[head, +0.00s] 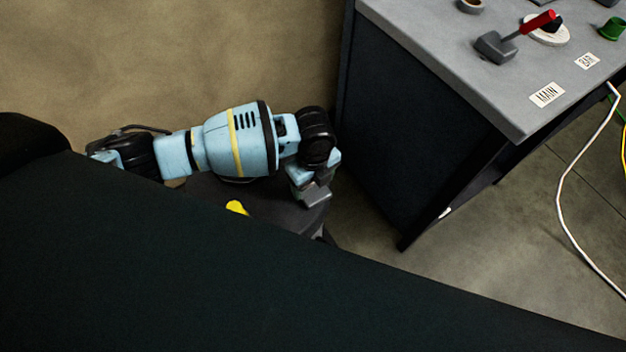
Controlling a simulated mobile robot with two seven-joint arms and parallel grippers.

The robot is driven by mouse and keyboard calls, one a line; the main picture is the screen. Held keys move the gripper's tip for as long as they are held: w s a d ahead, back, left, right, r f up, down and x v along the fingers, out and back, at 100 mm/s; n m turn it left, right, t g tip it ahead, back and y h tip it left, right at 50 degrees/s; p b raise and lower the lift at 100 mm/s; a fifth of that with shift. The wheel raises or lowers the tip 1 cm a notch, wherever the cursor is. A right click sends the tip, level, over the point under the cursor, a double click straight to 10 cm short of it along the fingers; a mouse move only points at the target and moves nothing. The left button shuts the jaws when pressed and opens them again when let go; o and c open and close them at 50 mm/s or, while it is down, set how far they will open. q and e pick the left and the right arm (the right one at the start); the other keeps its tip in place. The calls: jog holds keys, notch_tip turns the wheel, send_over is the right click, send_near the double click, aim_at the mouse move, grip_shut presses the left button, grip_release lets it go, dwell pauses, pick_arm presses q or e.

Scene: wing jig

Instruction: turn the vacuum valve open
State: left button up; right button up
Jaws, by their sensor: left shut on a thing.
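My left gripper (315,192) is at the end of the light blue arm from the left, low beside the dark side of the bench. It is shut, but what it holds is hidden from this angle. A red lever (536,22) on a grey block (496,47) stands on the bench top, well up and right of the gripper and apart from it. The lever slants up to the right. I cannot tell whether it is the vacuum valve. My right gripper is not in view.
The grey bench (440,45) carries a MAIN label (547,95), a BAR label (587,61), a white disc (561,36) and a green fitting (613,29). A white cable (562,190) hangs to the floor at right. A yellow piece (237,208) shows near a dark edge. Open floor lies behind the arm.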

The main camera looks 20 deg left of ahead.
pick_arm(q)
jog(key=n+p, duration=0.3)
jog(key=shift+r+n, duration=0.3)
jog(key=n+p, duration=0.1)
jog(key=n, duration=0.1)
jog(key=shift+d+n, duration=0.1)
jog(key=shift+n, duration=0.2)
jog(key=n+p, duration=0.1)
jog(key=n, duration=0.1)
jog(key=shift+f+n+p, duration=0.1)
jog(key=shift+n+p, duration=0.2)
jog(key=shift+n, duration=0.1)
jog(key=n+p, duration=0.1)
jog(key=n, duration=0.2)
jog(key=shift+n, duration=0.3)
jog(key=shift+f+n+p, duration=0.2)
jog(key=shift+n+p, duration=0.6)
jog(key=shift+n, duration=1.5)
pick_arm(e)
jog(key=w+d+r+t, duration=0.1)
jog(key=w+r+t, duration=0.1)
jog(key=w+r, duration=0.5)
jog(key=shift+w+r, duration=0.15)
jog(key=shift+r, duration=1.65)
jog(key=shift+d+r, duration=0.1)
pick_arm(q)
jog(key=o, duration=1)
